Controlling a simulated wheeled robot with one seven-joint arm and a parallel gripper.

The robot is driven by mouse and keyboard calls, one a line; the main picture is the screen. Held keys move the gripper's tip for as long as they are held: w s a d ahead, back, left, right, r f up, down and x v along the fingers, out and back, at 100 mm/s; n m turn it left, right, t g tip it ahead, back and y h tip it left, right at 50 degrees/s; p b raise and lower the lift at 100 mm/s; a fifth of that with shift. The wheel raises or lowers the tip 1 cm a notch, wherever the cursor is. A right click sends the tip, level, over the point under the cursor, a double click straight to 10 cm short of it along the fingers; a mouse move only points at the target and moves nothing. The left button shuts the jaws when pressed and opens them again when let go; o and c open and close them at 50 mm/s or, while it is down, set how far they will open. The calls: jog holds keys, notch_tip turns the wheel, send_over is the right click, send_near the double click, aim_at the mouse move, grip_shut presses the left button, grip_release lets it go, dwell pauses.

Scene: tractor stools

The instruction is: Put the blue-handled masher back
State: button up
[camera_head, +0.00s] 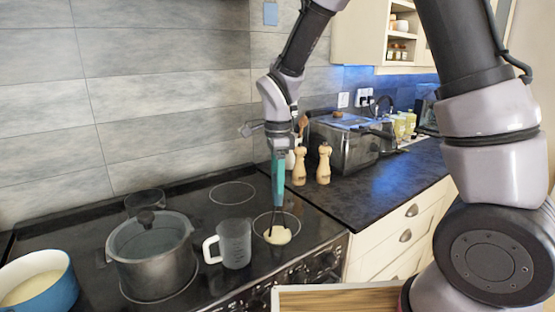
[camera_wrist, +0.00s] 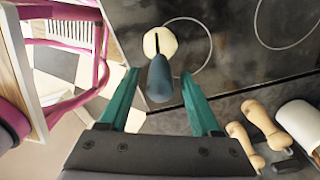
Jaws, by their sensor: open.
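The masher's dark blue handle (camera_wrist: 160,82) shows in the wrist view, pointing towards the camera between my gripper's teal fingertips (camera_wrist: 160,74). The fingers are apart, with a gap on both sides of the handle. A pale round piece (camera_wrist: 160,42) shows beyond the handle's far end. In the head view this pale piece (camera_head: 277,235) lies on the right front burner ring, with thin dark upright parts above it. My gripper (camera_head: 278,180) points straight down there, its fingers hiding most of the handle.
A clear measuring jug (camera_head: 236,245) stands just left of the masher. A lidded pot (camera_head: 152,258) and a blue pan (camera_head: 40,282) are farther left. Two wooden mills (camera_head: 324,165) and a metal toaster (camera_head: 345,145) stand on the counter at right. The rear burner ring (camera_head: 232,192) is clear.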

notch_tip(320, 180, up, 8)
jog(key=shift+f, duration=0.15)
jog(key=shift+d+r, duration=0.2)
jog(key=shift+r, duration=0.1)
jog(key=s+d+r+n+t, duration=0.2)
jog(key=s+d+r+n, duration=0.2)
jog(key=d, duration=0.3)
jog(key=s+d+r+n+t+y, duration=0.1)
jog(key=s+d+r+n+t, duration=0.1)
jog(key=d+r, duration=0.4)
jog(key=s+d+r+n+t+y, duration=0.1)
jog(key=s+d+r+n+t, duration=0.2)
jog(key=d, duration=0.6)
jog(key=s+r+n, duration=0.2)
jog(key=s, duration=0.1)
jog(key=shift+d+r+n, duration=0.15)
jog(key=shift+d+n, duration=0.1)
jog(key=shift+n, duration=0.05)
jog(key=shift+s, duration=0.1)
